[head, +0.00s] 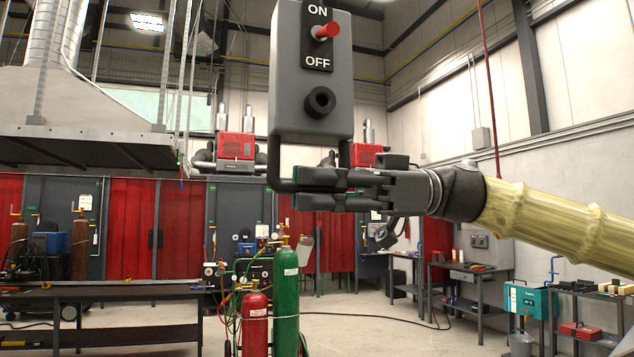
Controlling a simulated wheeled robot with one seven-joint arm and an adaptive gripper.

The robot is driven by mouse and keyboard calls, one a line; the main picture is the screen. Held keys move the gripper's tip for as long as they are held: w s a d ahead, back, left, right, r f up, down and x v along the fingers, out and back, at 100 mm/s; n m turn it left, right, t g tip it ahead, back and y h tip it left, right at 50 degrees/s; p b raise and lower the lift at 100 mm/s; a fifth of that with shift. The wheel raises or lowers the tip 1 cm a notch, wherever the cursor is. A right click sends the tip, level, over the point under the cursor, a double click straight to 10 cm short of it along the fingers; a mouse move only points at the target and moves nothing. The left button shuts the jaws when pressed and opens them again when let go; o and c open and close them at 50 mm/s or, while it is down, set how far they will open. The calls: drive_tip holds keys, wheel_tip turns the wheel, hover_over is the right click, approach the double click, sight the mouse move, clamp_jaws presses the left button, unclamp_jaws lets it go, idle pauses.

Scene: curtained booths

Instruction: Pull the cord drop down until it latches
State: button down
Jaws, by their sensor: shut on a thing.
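The cord drop is a dark grey hanging box (294,105) at the top centre of the head view. Its front has a label reading ON and OFF, a red toggle switch (326,31) and a round black socket (320,101). A dark U-shaped handle (272,160) hangs under the box. My gripper (300,190) comes in from the right and is shut on the handle's lower bar, just below the box. The fingers hide most of that bar. The top of the box and whatever holds it up are out of frame.
Red and green gas cylinders (285,300) stand on the floor below. A dark workbench (110,292) is at lower left, under a large grey hood (90,120). Several benches (480,275) line the right wall. A thin red line (490,90) hangs near my arm.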

wheel_tip(320, 180, down, 7)
drive_tip(key=b, duration=0.4)
drive_tip(key=shift+f+b, duration=0.2)
drive_tip(key=shift+b, duration=0.2)
drive_tip(key=c, duration=1.6)
unclamp_jaws()
drive_tip(key=shift+o, duration=0.7)
drive_tip(key=shift+d+r, duration=0.15)
drive_tip(key=shift+d, duration=0.35)
drive_tip(key=v, duration=1.1)
drive_tip(key=shift+w, duration=0.2)
